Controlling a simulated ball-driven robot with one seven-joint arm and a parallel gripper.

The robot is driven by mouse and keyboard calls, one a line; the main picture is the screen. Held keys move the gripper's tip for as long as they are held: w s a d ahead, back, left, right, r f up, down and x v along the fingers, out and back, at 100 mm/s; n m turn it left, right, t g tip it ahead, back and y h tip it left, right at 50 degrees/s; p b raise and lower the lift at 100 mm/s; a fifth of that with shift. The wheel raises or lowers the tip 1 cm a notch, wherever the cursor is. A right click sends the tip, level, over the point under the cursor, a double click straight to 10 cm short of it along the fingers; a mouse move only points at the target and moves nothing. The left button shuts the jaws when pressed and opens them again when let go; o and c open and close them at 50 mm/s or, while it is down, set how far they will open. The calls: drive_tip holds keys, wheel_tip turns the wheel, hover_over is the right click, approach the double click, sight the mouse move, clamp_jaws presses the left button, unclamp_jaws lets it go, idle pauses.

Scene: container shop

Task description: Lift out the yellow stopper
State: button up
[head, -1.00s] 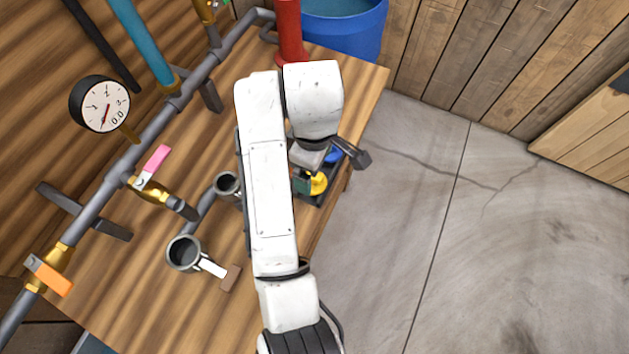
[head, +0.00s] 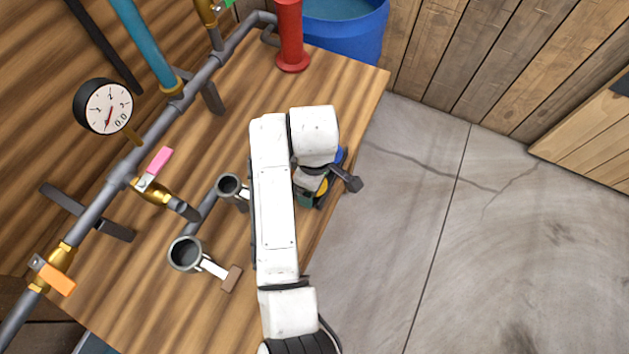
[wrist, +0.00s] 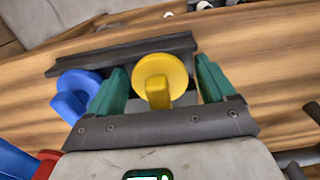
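The yellow stopper (wrist: 158,80), with a round disc top and a raised tab, sits between my gripper's two green fingers in the wrist view. In the head view only a bit of the yellow stopper (head: 323,187) shows beside my wrist. My gripper (wrist: 160,82) is open. A gap shows at the right finger, while the left finger is closer to the disc. I cannot tell how deep the fingers reach. A blue stopper (wrist: 74,97) stands just left of the left finger; it also shows in the head view (head: 340,155). A dark rack (wrist: 125,53) lies around the stoppers.
The wooden bench (head: 340,90) ends just right of the rack. Two grey cups with handles (head: 186,254) (head: 229,186) stand left of my arm. A grey pipe (head: 98,207) with valves and a gauge (head: 105,106) runs along the left. A red post (head: 290,35) stands at the back.

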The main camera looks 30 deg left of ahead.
drive_tip(key=c, duration=1)
drive_tip(key=shift+o, duration=0.2)
drive_tip(key=shift+r, duration=0.1)
drive_tip(key=shift+r, duration=0.5)
drive_tip(key=s+d+r+p, duration=0.8)
drive_tip(key=s+r+p, duration=0.1)
drive_tip(key=s+r, duration=0.2)
drive_tip(key=shift+s+r, duration=0.3)
drive_tip(key=shift+r, duration=0.1)
